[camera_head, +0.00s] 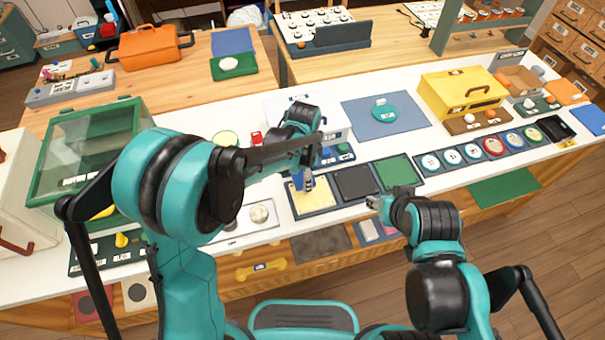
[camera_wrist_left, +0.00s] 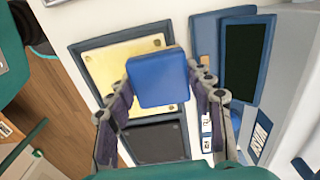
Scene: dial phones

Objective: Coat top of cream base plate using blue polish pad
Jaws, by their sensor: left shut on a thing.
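The cream base plate (camera_head: 316,203) lies in a dark frame at the left end of a row of three plates on the white counter. In the left wrist view the cream plate (camera_wrist_left: 103,66) is partly covered by the blue polish pad (camera_wrist_left: 157,76). My left gripper (camera_wrist_left: 158,88) is shut on the pad, with a finger on each side of it. In the head view my left gripper (camera_head: 304,180) and the pad (camera_head: 297,181) are over the cream plate; whether the pad touches it I cannot tell. My right gripper (camera_head: 372,203) is in front of the plates, its fingers too small to read.
A dark plate (camera_head: 354,182) and a green plate (camera_head: 396,171) adjoin the cream one. A white panel with a round knob (camera_head: 260,213) lies to the left. A green glass-fronted case (camera_head: 85,150) stands further left. Round dials (camera_head: 494,145) line the counter at right.

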